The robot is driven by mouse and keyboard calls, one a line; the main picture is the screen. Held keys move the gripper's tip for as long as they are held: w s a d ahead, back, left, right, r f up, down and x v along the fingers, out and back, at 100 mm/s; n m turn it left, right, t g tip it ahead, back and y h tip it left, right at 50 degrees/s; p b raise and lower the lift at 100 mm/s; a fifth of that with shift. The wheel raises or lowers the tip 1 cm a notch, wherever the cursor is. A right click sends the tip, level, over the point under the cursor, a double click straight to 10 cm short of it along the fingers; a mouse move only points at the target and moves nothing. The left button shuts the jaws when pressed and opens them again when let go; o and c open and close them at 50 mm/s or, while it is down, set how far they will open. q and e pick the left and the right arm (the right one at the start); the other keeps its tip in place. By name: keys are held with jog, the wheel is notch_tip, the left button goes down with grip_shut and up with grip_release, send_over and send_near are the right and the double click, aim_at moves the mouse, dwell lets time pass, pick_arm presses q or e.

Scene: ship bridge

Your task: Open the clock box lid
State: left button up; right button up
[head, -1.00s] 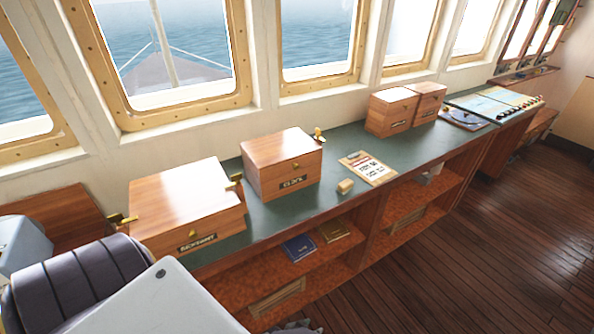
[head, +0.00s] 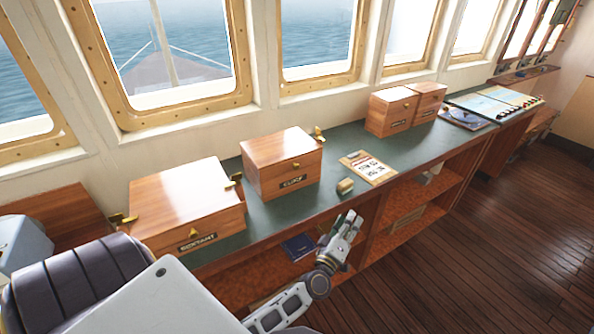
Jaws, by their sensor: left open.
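The clock box (head: 268,150) is a wooden box on the green counter top, in the middle of the head view. Its lid is shut. A dark label (head: 293,182) and a small brass knob (head: 297,165) are on its front, and a brass fitting (head: 318,134) is at its right end. My left gripper (head: 352,222) is open and empty, in front of the counter's edge, below and to the right of the clock box and apart from it. My right gripper is not in view.
A larger sextant box (head: 187,196) stands left of the clock box. A small wooden block (head: 345,186) and a clipboard (head: 369,168) lie to its right. Two more boxes (head: 390,108) stand further right. A blue book (head: 299,246) lies on the shelf below.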

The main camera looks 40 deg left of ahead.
pick_arm(q)
jog(key=s+a+r+n+g+y, duration=0.1)
jog(key=a+r+n+y, duration=0.25)
jog(key=r+n, duration=0.2)
jog(key=s+a+r+n+y, duration=0.1)
jog(key=a+r+n+y, duration=0.25)
jog(key=r, duration=0.25)
jog(key=n+g+y, duration=0.4)
jog(key=n+g, duration=0.1)
jog(key=g, duration=0.1)
send_near(297, 168)
jog(key=v, duration=0.4)
jog(key=shift+s+d+f, duration=0.1)
jog(key=shift+s+f, duration=0.15)
jog(key=shift+s, duration=0.05)
jog(key=shift+w, duration=0.1)
jog(key=shift+p+x, duration=0.85)
jog(key=shift+x, duration=6)
jog(key=shift+r, duration=0.2)
grip_shut()
